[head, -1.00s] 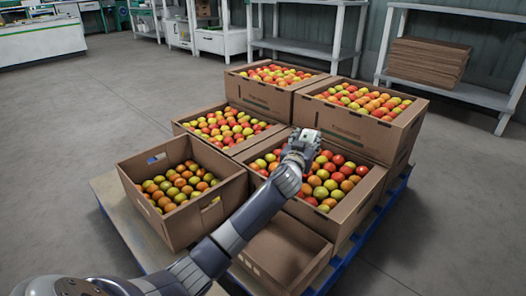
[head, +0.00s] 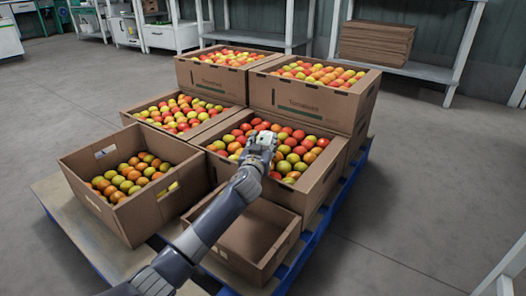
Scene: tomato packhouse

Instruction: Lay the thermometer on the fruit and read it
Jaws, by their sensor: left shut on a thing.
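My left gripper (head: 263,143) reaches over the middle front cardboard box of tomatoes (head: 322,187). It is shut on a small whitish thing, which I take to be the thermometer (head: 264,138). The thermometer sits at or just above the red, orange and yellow-green fruit (head: 300,150). I cannot tell whether it touches the fruit. Any reading on it is too small to make out, and the gripper hides part of it. My right gripper is not in view.
More boxes of tomatoes stand around on a blue-edged pallet (head: 95,240): a part-filled box (head: 150,215) at left and stacked boxes (head: 312,98) behind. An empty-looking box (head: 250,240) is in front. White shelves (head: 425,70) with flat cardboard (head: 377,42) stand behind.

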